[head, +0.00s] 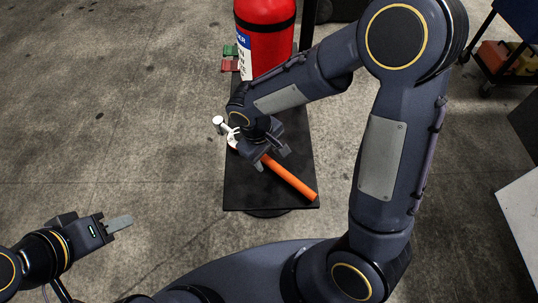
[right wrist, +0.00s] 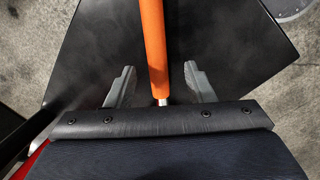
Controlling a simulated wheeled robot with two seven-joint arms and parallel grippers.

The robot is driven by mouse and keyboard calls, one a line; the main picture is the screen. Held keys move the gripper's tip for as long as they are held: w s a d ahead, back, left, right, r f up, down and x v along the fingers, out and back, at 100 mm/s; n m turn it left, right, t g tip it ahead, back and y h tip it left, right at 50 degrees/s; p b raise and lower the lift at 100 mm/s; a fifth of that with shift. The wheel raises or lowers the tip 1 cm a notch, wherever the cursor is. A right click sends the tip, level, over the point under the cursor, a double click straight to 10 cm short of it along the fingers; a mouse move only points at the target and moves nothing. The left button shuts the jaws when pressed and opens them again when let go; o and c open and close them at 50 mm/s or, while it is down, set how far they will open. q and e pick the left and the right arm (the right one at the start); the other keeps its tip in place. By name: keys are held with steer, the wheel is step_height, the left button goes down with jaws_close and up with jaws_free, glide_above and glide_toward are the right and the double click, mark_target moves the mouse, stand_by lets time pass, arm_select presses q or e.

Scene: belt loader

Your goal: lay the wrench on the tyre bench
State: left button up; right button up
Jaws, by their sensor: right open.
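No wrench is clearly seen. A tool with an orange handle (head: 290,180) and a silver head (head: 218,121), which looks like a hammer, lies on a narrow black bench top (head: 245,190). I cannot tell whether this is the tyre bench. My right gripper (head: 270,158) is open over the tool near its head, hiding part of the handle. In the right wrist view its fingers (right wrist: 160,75) stand apart on either side of the orange handle (right wrist: 153,40), without visible contact. My left gripper (head: 118,223) is over the floor at lower left; its jaw opening is unclear.
A red fire extinguisher (head: 265,35) stands at the bench's far end. Small green and red blocks (head: 230,58) are left of it. A dark cart (head: 495,60) with coloured items is at upper right, and a pale surface (head: 522,225) at the right edge. The left floor is clear.

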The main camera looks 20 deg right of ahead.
step_height(320, 180, up, 10)
steer(key=a+p, duration=0.1)
steer(key=p, duration=0.1)
steer(key=s+d+r+m+t+y, duration=0.2)
steer(key=s+d+r+m, duration=0.1)
steer(key=s, duration=0.4)
steer(key=s+d+r+m+t+y, duration=0.3)
steer(key=s+d, duration=0.3)
steer(key=s, duration=0.1)
steer(key=shift+d+r+m+y, duration=0.15)
steer(key=shift+r+m+y, duration=0.15)
steer(key=shift+m, duration=0.1)
steer(key=shift+o, duration=0.4)
steer(key=shift+s+m+t, duration=0.3)
steer(key=shift+t, duration=0.1)
